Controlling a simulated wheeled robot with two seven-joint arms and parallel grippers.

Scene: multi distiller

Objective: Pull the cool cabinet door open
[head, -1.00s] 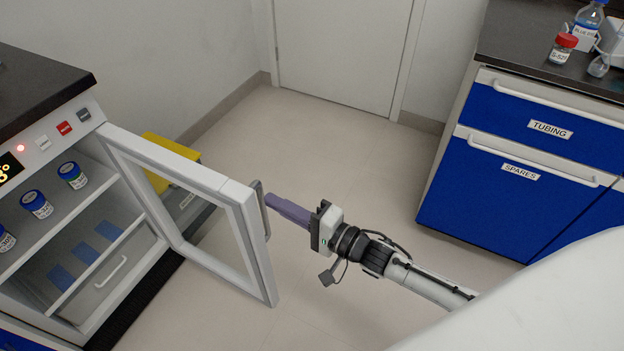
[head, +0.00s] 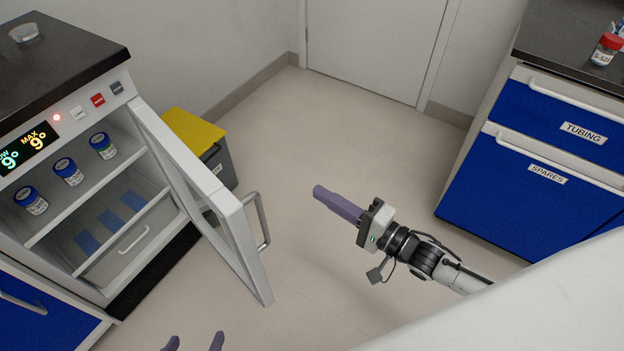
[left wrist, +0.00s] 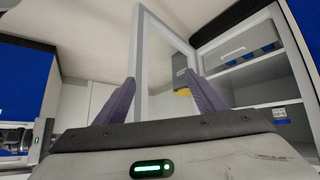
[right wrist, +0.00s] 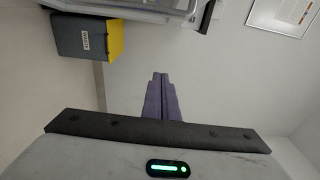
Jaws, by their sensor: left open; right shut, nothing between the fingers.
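The cool cabinet door (head: 218,207), a white frame with a glass pane, stands wide open in the head view. Its grey handle (head: 262,222) is on the outer face, free of both grippers. The cool cabinet (head: 72,230) shows its shelves and a lit display. My right gripper (head: 318,192) is shut and empty, to the right of the handle and apart from it; its fingers also show in the right wrist view (right wrist: 160,78). My left gripper (head: 194,342) is open and empty at the bottom edge. In the left wrist view the door (left wrist: 165,60) rises beyond its fingers (left wrist: 158,88).
Several blue-capped jars (head: 68,172) stand on the cabinet's upper shelf. A grey bin with a yellow lid (head: 193,130) stands behind the door. A blue drawer unit (head: 530,190) is at the right. The floor between is clear.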

